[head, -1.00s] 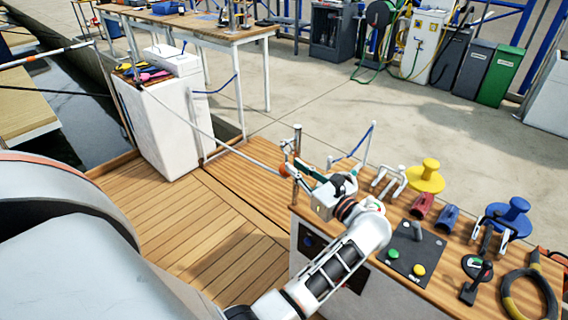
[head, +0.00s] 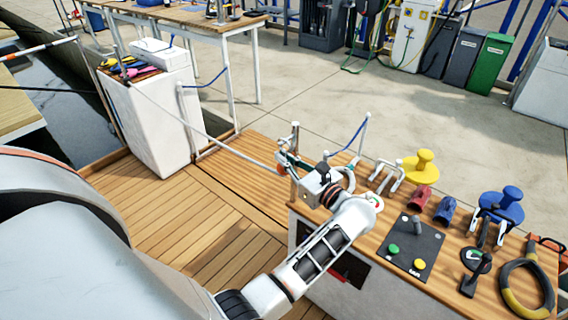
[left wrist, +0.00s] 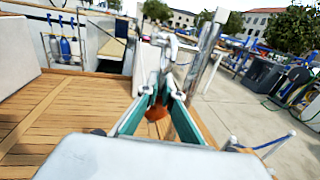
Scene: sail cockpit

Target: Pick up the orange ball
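In the left wrist view the ball (left wrist: 156,113) shows low between the two green-sided fingers (left wrist: 165,95). The fingers stand apart, one on each side of it. I cannot tell whether they touch it. My right gripper is not in view.
A rope (head: 190,121) runs to the post. The wooden deck (head: 190,215) is clear.

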